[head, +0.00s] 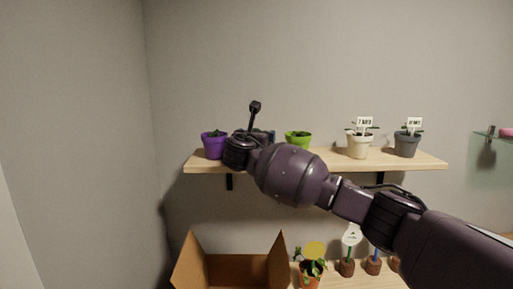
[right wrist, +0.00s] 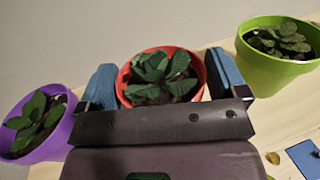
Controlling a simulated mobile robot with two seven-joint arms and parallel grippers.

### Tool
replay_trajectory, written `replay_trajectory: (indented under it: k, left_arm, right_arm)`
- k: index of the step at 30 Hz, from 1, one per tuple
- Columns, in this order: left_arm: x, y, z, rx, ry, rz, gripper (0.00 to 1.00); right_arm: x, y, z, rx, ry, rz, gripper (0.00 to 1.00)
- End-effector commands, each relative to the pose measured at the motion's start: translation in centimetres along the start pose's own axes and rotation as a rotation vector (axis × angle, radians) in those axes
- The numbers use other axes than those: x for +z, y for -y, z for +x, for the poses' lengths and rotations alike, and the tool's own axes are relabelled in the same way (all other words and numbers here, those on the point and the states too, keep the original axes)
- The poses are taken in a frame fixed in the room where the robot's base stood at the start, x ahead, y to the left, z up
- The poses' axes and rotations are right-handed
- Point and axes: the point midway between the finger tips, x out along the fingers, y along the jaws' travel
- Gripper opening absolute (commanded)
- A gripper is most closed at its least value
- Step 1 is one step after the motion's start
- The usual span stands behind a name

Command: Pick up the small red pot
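The small red pot (right wrist: 127,101) with a green leafy plant is in the right wrist view, upright between the two blue-padded fingers of my right gripper (right wrist: 163,80). The fingers are spread wide, one on each side of the pot, very close to its rim. I cannot see clear contact on either side. In the head view my right arm comes in from the right and its hand (head: 243,150) is at the shelf, between the purple pot and the green pot, hiding the red pot. My left gripper is not in view.
The purple pot (head: 214,148) and green pot (head: 298,140) stand close on either side on the wooden shelf (head: 330,162). White (head: 360,147) and grey (head: 407,146) pots with signs stand further right. Below are an open cardboard box (head: 235,270) and several small potted plants.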

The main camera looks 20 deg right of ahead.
Motion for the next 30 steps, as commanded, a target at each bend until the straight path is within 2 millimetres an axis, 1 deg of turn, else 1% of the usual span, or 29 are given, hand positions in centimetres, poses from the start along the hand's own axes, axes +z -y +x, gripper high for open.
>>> replay_trajectory:
  k: [1,6,7,13,17,20,23,30]
  left_arm:
    - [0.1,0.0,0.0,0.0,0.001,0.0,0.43]
    - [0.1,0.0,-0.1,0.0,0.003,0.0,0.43]
    - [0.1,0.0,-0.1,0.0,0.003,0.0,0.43]
    - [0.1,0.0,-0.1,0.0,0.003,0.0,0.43]
    - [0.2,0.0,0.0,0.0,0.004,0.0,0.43]
    - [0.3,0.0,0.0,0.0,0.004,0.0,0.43]
    - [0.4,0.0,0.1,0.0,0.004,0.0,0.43]
    - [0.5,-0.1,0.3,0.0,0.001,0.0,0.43]
  right_arm:
    - [0.0,0.0,0.0,0.0,0.0,0.0,0.83]
    - [0.0,0.0,0.0,0.0,0.0,0.0,0.57]
    - [0.1,0.0,0.0,0.0,0.001,0.001,0.55]
    - [0.1,0.0,0.0,0.0,0.001,0.001,0.54]
    - [0.8,0.0,0.0,0.0,0.002,0.003,0.54]
    - [2.0,0.0,0.0,0.0,0.004,0.003,0.54]
    - [3.9,0.0,0.0,0.001,0.005,0.004,0.54]
    - [10.1,0.0,-0.1,0.0,0.004,0.005,0.54]
